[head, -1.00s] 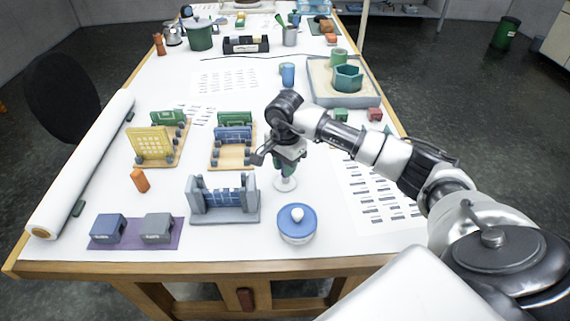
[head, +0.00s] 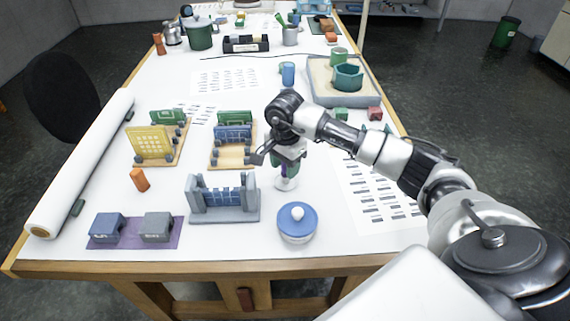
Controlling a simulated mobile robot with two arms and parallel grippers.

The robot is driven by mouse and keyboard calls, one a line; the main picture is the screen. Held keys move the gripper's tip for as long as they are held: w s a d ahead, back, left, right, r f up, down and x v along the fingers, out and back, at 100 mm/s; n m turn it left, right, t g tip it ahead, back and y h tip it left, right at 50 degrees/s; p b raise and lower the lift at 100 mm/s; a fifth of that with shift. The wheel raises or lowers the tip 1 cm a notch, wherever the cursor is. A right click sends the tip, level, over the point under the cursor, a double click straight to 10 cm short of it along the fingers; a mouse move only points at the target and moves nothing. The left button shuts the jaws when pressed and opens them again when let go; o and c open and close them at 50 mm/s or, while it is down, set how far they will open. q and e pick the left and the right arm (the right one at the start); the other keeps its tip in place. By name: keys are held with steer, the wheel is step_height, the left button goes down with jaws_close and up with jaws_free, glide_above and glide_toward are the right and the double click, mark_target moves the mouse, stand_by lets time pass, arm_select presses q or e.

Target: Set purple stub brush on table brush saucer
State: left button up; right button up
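My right gripper (head: 285,167) points down over the white table, right of the grey rack with blue panels. Its greenish fingers are small in the view. A thin purple strip, likely the purple stub brush (head: 284,170), shows between the fingers; most of it is hidden. A small pale round dish, likely the brush saucer (head: 287,184), lies directly below the fingertips. I cannot tell whether the brush touches it or whether the fingers grip the brush. My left gripper is not in view.
A blue-lidded pot (head: 297,222) stands just in front of the gripper. The grey rack (head: 225,205) stands close on the left. A yellow panel rack (head: 153,144), an orange cylinder (head: 139,180) and a purple mat (head: 134,244) lie farther left. Printed sheets (head: 379,195) lie on the right.

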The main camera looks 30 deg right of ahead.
steer(key=shift+o, duration=0.5)
steer(key=shift+r, duration=0.3)
step_height(320, 180, up, 10)
steer(key=b, duration=0.2)
steer(key=shift+r+b, duration=0.1)
steer(key=shift+b, duration=0.25)
